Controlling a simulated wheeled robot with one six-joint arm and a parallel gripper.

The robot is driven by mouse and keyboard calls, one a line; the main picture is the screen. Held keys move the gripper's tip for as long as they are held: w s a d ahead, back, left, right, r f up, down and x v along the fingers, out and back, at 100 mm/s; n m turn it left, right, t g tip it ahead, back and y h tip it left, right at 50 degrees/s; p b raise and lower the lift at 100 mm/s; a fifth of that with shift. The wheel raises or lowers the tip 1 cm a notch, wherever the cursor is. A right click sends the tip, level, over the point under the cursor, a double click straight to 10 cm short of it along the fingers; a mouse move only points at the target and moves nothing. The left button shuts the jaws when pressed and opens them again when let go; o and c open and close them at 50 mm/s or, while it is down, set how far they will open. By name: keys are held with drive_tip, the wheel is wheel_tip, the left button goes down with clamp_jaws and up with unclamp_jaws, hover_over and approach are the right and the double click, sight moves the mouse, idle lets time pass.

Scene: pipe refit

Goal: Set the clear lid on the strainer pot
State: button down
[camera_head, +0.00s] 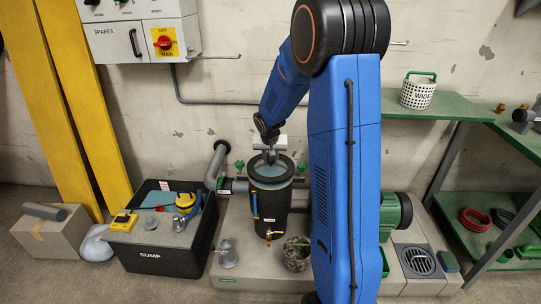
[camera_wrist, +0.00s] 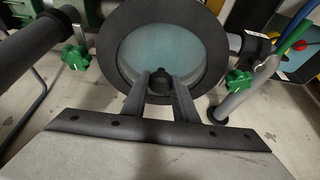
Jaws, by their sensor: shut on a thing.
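The strainer pot (camera_head: 270,210) is a dark upright cylinder on the grey plinth, with a blue-handled fitting and a brass tap on its front. My gripper (camera_head: 270,158) is above its top. In the wrist view my gripper (camera_wrist: 160,76) is shut on a small dark piece, seemingly the handle of the clear lid (camera_wrist: 165,48), a pale blue see-through disc in a wide black ring. The lid is over the pot's mouth. I cannot tell whether it touches the rim or hangs just above. The ring hides most of the pot in the wrist view.
Green wing knobs (camera_wrist: 75,57) stand on both sides of the pot. A grey pipe (camera_head: 215,163) joins at left. A dirty mesh basket (camera_head: 297,254) stands at the pot's foot. A black SUMP crate (camera_head: 150,262) is left. A white WIDE basket (camera_head: 417,93) is on the green shelf.

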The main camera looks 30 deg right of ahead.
sight(271, 164)
drive_tip(key=shift+f, duration=1)
drive_tip(key=shift+f, duration=0.5)
idle(1.0)
drive_tip(key=c, duration=1.7)
unclamp_jaws()
drive_tip(key=shift+s, duration=0.1)
drive_tip(key=v, duration=1.1)
drive_tip(key=shift+a, duration=0.1)
drive_tip(key=shift+s, duration=0.1)
